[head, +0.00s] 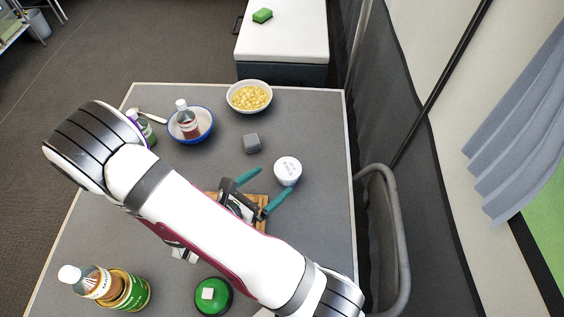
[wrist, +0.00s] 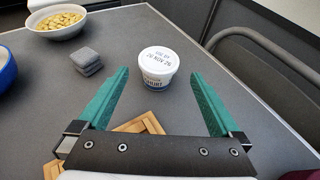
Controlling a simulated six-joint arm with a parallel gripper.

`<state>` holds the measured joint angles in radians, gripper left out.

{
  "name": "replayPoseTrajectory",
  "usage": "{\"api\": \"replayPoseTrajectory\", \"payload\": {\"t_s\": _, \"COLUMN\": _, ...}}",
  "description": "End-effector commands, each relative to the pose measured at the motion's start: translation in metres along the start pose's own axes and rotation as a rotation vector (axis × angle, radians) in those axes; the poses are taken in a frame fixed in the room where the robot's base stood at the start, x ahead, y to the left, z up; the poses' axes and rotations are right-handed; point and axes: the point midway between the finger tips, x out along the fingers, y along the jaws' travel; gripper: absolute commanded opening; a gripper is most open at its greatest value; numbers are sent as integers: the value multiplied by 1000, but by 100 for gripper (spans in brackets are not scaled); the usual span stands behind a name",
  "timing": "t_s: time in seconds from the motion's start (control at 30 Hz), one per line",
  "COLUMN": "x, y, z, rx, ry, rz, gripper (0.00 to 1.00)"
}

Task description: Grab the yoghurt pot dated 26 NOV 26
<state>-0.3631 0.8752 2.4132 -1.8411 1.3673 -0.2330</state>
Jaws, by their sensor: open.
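The yoghurt pot (head: 288,170) is a small white tub with a printed lid, standing upright on the grey table. In the wrist view the pot (wrist: 158,68) shows a lid that appears to read 26 NOV 26. My gripper (head: 268,186) has teal fingers and is open. In the wrist view the pot stands ahead of the open fingers of my gripper (wrist: 163,100), roughly centred between them, and neither finger visibly touches it. Nothing is between the fingers.
A bowl of yellow pieces (head: 249,96) and a blue-rimmed bowl holding a bottle (head: 190,124) stand farther back. A wooden item (wrist: 136,128) lies beneath my gripper. The table right of the pot is clear.

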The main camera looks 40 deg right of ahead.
Motion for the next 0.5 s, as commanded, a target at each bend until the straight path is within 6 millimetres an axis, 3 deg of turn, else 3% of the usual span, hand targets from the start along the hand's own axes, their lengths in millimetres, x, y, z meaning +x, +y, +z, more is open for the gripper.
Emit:
{"api": "replayPoseTrajectory", "payload": {"t_s": 0.1, "x": 26, "y": -1, "z": 0, "rx": 1, "ry": 1, "rz": -6, "gripper": 100}}
{"api": "replayPoseTrajectory", "payload": {"t_s": 0.27, "x": 40, "y": -1, "z": -1, "rx": 3, "ry": 1, "rz": -3, "gripper": 100}}
{"api": "replayPoseTrajectory", "payload": {"t_s": 0.5, "x": 84, "y": 1, "z": -7, "rx": 4, "ry": 2, "rz": -5, "gripper": 100}}
